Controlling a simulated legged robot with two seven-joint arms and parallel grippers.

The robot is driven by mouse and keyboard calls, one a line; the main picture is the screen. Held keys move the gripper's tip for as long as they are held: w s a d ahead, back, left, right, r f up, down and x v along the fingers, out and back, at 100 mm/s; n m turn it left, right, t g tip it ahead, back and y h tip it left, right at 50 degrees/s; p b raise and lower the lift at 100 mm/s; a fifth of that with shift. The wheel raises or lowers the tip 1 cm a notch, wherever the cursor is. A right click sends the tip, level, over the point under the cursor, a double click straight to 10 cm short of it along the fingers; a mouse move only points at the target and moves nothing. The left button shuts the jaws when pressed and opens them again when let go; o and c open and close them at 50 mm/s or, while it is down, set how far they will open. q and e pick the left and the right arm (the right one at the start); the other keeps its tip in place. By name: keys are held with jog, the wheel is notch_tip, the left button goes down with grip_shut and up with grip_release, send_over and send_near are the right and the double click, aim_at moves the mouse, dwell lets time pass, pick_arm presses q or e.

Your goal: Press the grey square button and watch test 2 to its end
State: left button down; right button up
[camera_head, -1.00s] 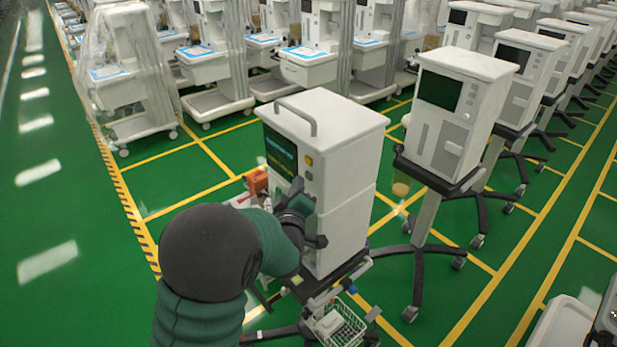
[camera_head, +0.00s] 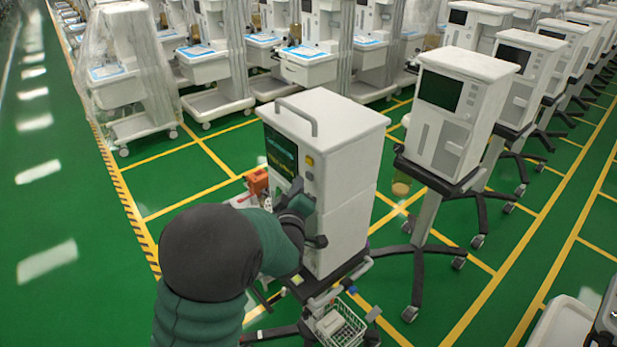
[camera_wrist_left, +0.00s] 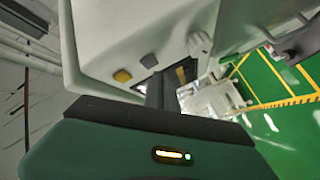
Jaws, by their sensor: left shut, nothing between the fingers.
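The white machine (camera_head: 340,215) stands on a wheeled cart, with a dark screen (camera_head: 281,155) bearing a yellow-green line of text. A yellow button (camera_head: 309,161) is beside the screen, with a small grey button (camera_head: 309,176) below it. My left gripper (camera_head: 298,188) is shut and empty, close to the machine's front, just below the grey button. In the left wrist view the yellow button (camera_wrist_left: 122,76), grey button (camera_wrist_left: 149,61) and a white knob (camera_wrist_left: 200,43) show near the dark fingers (camera_wrist_left: 160,88). I cannot tell whether the fingertips touch the grey button.
A similar monitor cart (camera_head: 450,120) stands close on the right, with more carts in a row behind it. Wrapped white carts (camera_head: 125,75) line the back. A wire basket (camera_head: 340,327) hangs low on the machine's cart. Green floor on the left is clear.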

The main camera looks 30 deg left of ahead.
pick_arm(q)
jog(key=shift+w, duration=0.1)
jog(key=shift+w+d+r, duration=0.1)
jog(key=shift+w+d, duration=0.05)
jog(key=shift+w, duration=0.1)
jog(key=shift+w+d+b, duration=0.2)
jog(key=shift+w+b, duration=0.2)
dwell(0.8)
jog(key=shift+s+a+b, duration=0.35)
jog(key=shift+s+b, duration=0.1)
jog(key=shift+s, duration=0.4)
